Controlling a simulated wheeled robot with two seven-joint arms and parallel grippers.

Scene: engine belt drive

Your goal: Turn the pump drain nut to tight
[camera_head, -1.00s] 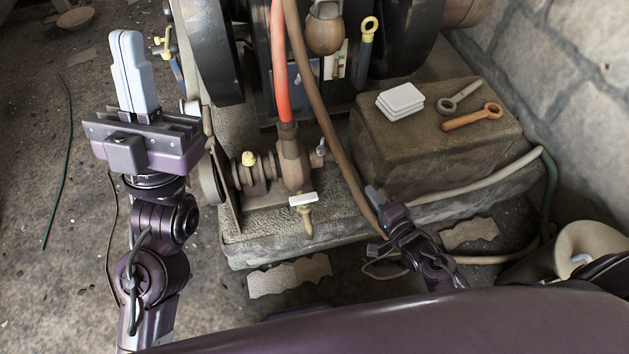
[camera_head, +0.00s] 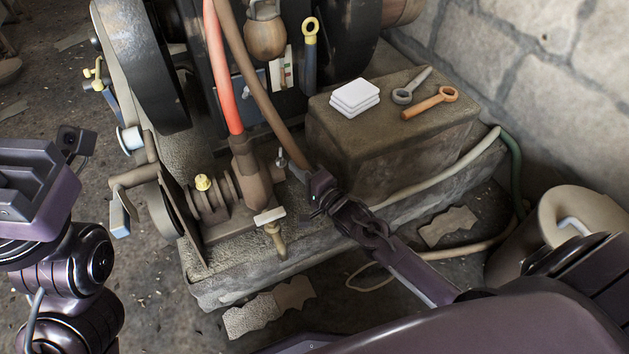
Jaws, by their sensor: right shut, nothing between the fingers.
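The rust-brown pump (camera_head: 250,170) stands on the stone base below the red hose. A small grey fitting (camera_head: 282,158) is on its right side, and a brass tap with a pale T-handle (camera_head: 270,217) is at its lower front. I cannot tell which of these parts is the pump drain nut, or how tight it is. My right gripper (camera_head: 304,176) is shut and empty, just right of and below the grey fitting; contact is not clear. My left gripper (camera_head: 35,190) is cut off by the left edge, its fingers out of sight.
A stone block (camera_head: 390,140) right of the pump carries white folded cloths (camera_head: 355,96), a grey spanner (camera_head: 411,87) and an orange spanner (camera_head: 430,103). A brown hose (camera_head: 258,85) runs down close to my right gripper. A pale drum (camera_head: 540,235) stands at right.

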